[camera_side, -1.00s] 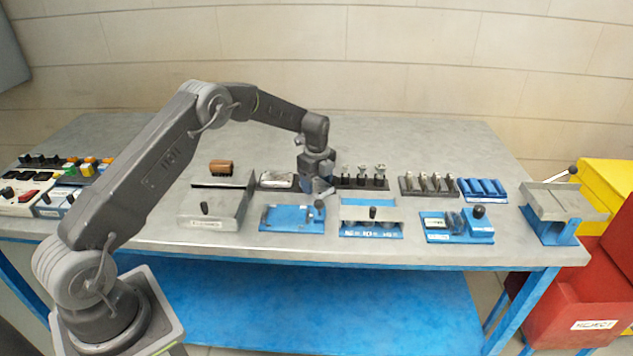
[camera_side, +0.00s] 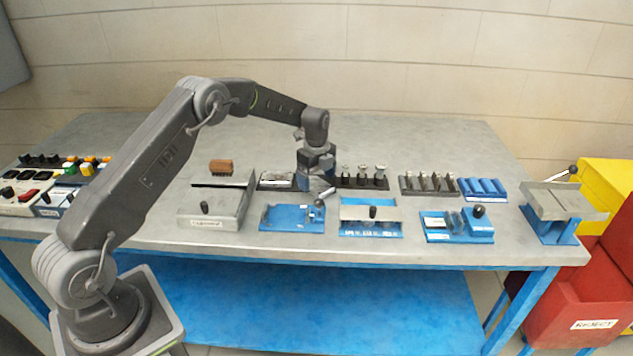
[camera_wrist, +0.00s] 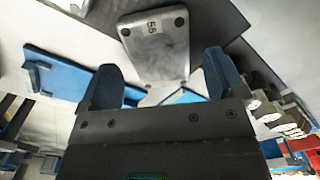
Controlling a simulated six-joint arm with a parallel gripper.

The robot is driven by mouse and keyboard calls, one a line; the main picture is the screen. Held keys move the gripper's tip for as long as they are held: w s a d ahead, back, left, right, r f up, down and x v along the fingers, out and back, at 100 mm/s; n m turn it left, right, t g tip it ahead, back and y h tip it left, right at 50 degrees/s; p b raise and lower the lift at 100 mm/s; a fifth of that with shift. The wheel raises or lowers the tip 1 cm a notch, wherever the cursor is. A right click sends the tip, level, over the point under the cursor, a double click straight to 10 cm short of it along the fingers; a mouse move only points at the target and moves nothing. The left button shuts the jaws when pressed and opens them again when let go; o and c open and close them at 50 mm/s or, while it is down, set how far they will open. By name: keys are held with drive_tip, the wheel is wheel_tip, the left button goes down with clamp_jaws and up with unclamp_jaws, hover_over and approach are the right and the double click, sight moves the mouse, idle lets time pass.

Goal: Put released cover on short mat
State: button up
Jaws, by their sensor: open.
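In the side view a silver piece (camera_side: 277,177), likely the same cover, lies on a dark mat left of my gripper (camera_side: 316,178). In the wrist view my gripper (camera_wrist: 161,78) is open, its blue-black fingers spread, with the cover's near end showing between and beyond them. No contact is clear.
A blue fixture (camera_side: 290,218) stands just in front of my gripper. A rack with several upright pieces (camera_side: 362,183) stands close on the right. A grey box (camera_side: 213,208) and a brown brush (camera_side: 220,166) are to the left. The rear tabletop is clear.

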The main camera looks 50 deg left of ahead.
sight(317, 184)
wheel_tip(317, 184, up, 11)
drive_tip(key=s+d+r+n+t, duration=0.3)
drive_tip(key=s+d+r+n, duration=0.6)
drive_tip(key=s+r, duration=0.6)
drive_tip(key=s+d+f+n+t, duration=0.1)
drive_tip(key=s+d+n, duration=0.2)
drive_tip(key=s, duration=0.7)
drive_tip(key=s+d+f+n+t, duration=0.1)
drive_tip(key=s+d+n, duration=0.3)
drive_tip(key=s, duration=0.7)
drive_tip(key=shift+d+f+n+t, duration=0.15)
drive_tip(key=shift+f+n+t, duration=0.15)
drive_tip(key=shift+n, duration=0.7)
